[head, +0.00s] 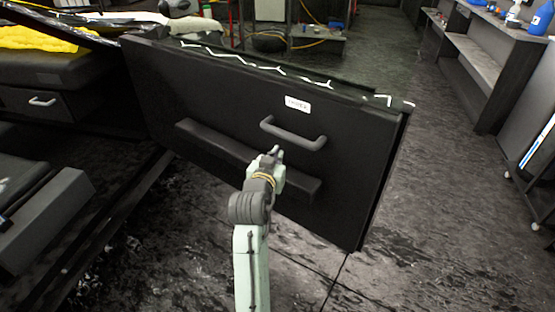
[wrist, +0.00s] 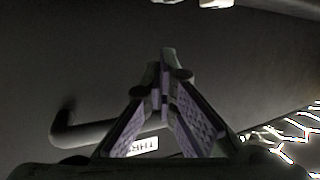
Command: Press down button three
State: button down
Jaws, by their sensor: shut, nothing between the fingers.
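A dark panel (head: 220,100) like a car door or drawer front carries a white label (head: 297,104), whose text is too small to read in the head view. In the wrist view the label (wrist: 143,147) shows letters like "THR", partly hidden by my finger. A grey bar handle (head: 292,136) is below the label; it also shows in the wrist view (wrist: 85,132). My gripper (head: 276,151) is shut and empty, in front of the panel just below the handle's left part. In the wrist view its fingertips (wrist: 167,58) meet. I cannot make out a separate button.
A long dark ledge (head: 225,150) juts from the panel, partly behind my gripper. White jagged lines (head: 280,71) run along the panel's top. A dark seat or cabinet (head: 40,75) with yellow cloth (head: 38,38) is left; shelves (head: 480,60) are right. Floor on the right is open.

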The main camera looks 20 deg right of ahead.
jog(key=b+v, duration=0.1)
jog(key=v, duration=0.7)
jog(key=shift+f, duration=0.25)
jog(key=shift+r+b, duration=0.1)
jog(key=shift+b, duration=0.3)
dwell(1.1)
jog(key=shift+w+r+b, duration=0.1)
jog(key=shift+r+b, duration=0.5)
jog(key=shift+b, duration=0.15)
